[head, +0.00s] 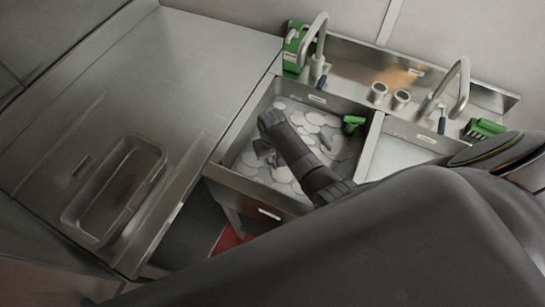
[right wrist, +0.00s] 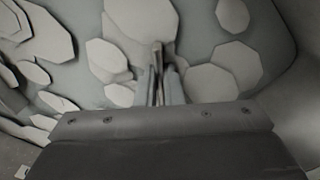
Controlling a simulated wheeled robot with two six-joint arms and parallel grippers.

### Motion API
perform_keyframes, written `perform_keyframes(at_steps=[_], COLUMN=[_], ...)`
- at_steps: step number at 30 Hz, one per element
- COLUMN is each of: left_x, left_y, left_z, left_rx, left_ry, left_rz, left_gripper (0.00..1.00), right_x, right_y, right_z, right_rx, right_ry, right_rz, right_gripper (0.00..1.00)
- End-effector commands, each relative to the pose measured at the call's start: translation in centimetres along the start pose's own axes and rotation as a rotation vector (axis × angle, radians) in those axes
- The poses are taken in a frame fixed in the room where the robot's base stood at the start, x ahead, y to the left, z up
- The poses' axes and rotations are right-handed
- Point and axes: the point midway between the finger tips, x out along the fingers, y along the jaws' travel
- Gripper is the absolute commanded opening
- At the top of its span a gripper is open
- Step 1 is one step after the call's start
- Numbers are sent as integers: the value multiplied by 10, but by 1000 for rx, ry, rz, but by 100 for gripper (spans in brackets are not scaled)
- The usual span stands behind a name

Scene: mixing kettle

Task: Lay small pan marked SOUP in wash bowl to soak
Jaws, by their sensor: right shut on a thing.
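The wash bowl (head: 258,189) is the left steel sink basin, with grey water and several pale foam patches. My right arm reaches over it from the lower right. My right gripper (head: 264,152) is low inside the bowl, towards its left side. In the right wrist view its fingers (right wrist: 160,88) are close together on a narrow upright grey piece (right wrist: 157,55), which looks like the small pan's handle. The pan's body and its SOUP mark cannot be made out. Foam and water fill the view beyond the fingers. My left gripper is not in view.
A second basin (head: 400,150) lies to the right, partly hidden by my arm. Two taps (head: 316,40) (head: 462,85) stand behind. A green box (head: 294,45), a green tool (head: 353,122) and a green brush (head: 485,128) are around the sink. The left counter (head: 190,75) is clear beyond a recessed tray (head: 92,190).

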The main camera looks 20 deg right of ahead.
Motion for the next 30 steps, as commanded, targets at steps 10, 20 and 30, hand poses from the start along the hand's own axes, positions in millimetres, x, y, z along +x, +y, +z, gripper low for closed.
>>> perform_keyframes(at_steps=[10, 20, 30], left_x=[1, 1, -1], left_y=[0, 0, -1], left_z=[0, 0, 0], left_rx=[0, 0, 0], left_ry=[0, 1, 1], left_rz=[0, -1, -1], left_gripper=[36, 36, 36], right_x=[2, 4, -5], right_y=[0, 0, 0], right_z=[-1, 0, -1], right_rx=[0, 0, 0], right_ry=[3, 1, 2], right_rz=[1, 0, 0], right_gripper=[0, 29, 29])
